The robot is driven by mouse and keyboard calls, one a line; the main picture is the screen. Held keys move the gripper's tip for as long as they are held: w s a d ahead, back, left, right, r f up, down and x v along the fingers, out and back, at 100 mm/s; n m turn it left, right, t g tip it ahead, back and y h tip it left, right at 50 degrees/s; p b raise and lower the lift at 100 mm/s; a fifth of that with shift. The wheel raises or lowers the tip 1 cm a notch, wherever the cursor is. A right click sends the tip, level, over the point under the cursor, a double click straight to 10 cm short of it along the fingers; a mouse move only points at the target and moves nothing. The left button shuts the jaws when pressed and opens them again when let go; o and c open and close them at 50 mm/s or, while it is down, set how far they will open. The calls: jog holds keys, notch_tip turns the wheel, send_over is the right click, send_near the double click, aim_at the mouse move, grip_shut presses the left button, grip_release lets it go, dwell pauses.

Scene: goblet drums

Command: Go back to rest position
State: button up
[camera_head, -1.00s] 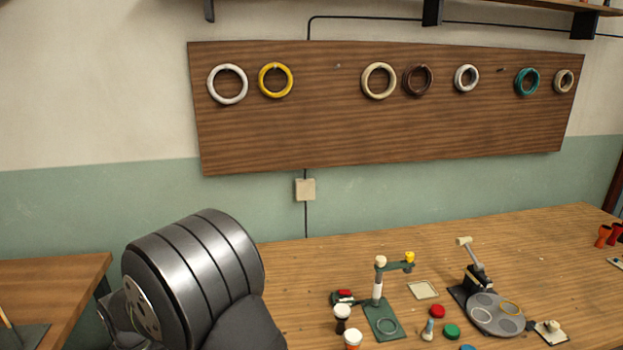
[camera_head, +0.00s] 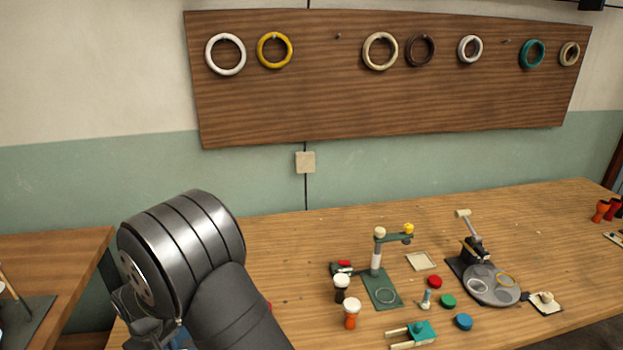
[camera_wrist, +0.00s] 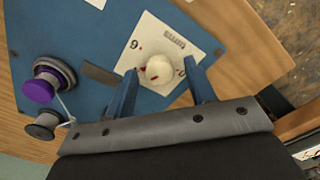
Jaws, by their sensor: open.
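In the wrist view my gripper (camera_wrist: 163,92) is open, its two blue fingers apart. Between and beyond the fingertips, a round cream knob (camera_wrist: 159,69) with red marks sits on a white card (camera_wrist: 150,38) with printed figures. The card lies on a blue mat (camera_wrist: 60,22). I cannot tell how far the knob is below the fingers, but nothing appears gripped. In the head view my grey arm fills the lower left and my gripper is out of the picture.
A purple spool (camera_wrist: 40,90) and a grey spool (camera_wrist: 43,126) stand left of the fingers. In the head view the bench holds a green stand (camera_head: 382,291), an orange goblet drum (camera_head: 351,314), a grey turntable press (camera_head: 492,285) and a teal fixture (camera_head: 422,331). Rings hang on a wall board (camera_head: 330,105).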

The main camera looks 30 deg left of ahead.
jog(key=n, duration=0.5)
jog(key=shift+r, duration=0.55)
jog(key=shift+o, duration=0.2)
jog(key=o, duration=1.1)
jog(key=shift+c, duration=0.2)
jog(key=w+r+m+y, duration=0.55)
jog(key=w+r, duration=0.55)
jog(key=r, duration=0.3)
jog(key=x, duration=0.9)
jog(key=shift+a+y, duration=0.35)
jog(key=shift+a, duration=0.15)
jog(key=shift+s+n, duration=0.1)
jog(key=shift+n, duration=0.15)
jog(key=v, duration=0.9)
jog(key=shift+d+r, duration=0.2)
jog(key=shift+r, duration=0.15)
